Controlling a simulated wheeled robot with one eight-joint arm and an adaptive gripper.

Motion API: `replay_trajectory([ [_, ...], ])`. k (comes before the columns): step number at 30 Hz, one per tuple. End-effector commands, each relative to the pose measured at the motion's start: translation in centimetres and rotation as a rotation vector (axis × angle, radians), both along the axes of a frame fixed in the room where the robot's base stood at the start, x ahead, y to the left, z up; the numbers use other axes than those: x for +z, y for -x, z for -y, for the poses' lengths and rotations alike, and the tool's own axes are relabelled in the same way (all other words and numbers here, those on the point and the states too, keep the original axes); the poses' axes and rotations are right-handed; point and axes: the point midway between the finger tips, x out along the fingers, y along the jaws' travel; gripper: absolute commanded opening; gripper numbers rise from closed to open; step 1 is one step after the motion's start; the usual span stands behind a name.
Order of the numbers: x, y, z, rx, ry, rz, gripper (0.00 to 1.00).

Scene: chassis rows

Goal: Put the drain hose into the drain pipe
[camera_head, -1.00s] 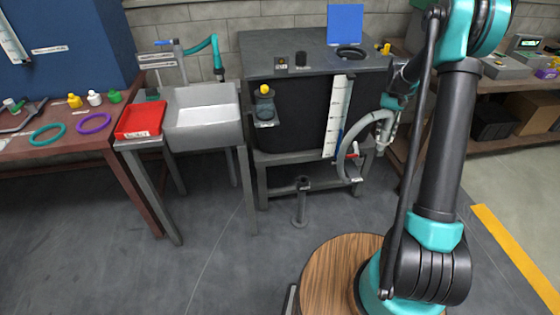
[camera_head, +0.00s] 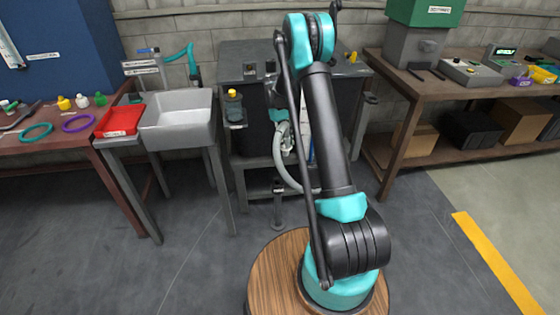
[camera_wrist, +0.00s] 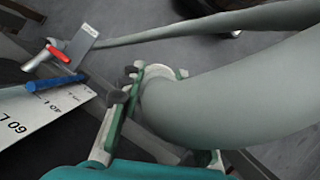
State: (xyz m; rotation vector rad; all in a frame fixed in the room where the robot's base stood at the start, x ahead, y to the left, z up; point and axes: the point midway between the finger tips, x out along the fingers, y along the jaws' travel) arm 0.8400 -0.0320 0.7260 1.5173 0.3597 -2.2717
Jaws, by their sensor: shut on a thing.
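The drain hose (camera_head: 284,168) is a grey flexible tube hanging in a curve in front of the dark tank. My gripper (camera_head: 286,143) is shut on it, partly hidden by my arm in the head view. In the wrist view the hose (camera_wrist: 240,80) fills the right side, and the gripper's green-edged fingers (camera_wrist: 150,92) close around its pale collar. A short upright grey pipe (camera_head: 278,208) stands on the floor below, apparently the drain pipe. It is below the gripper and apart from it. Its mouth is hard to make out.
The tank (camera_head: 238,70) stands on a metal frame behind my arm. A level gauge (camera_wrist: 30,118) and a red valve handle (camera_wrist: 65,54) show at the wrist. A sink (camera_head: 180,120) is to the left and a wooden bench (camera_head: 440,88) to the right. The front floor is clear.

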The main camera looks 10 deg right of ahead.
Motion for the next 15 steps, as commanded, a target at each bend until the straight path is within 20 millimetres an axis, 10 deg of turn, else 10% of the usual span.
replay_trajectory([
  [15, -15.0, -6.4, -2.6, 1.103, 0.002, 0.0, 0.0],
])
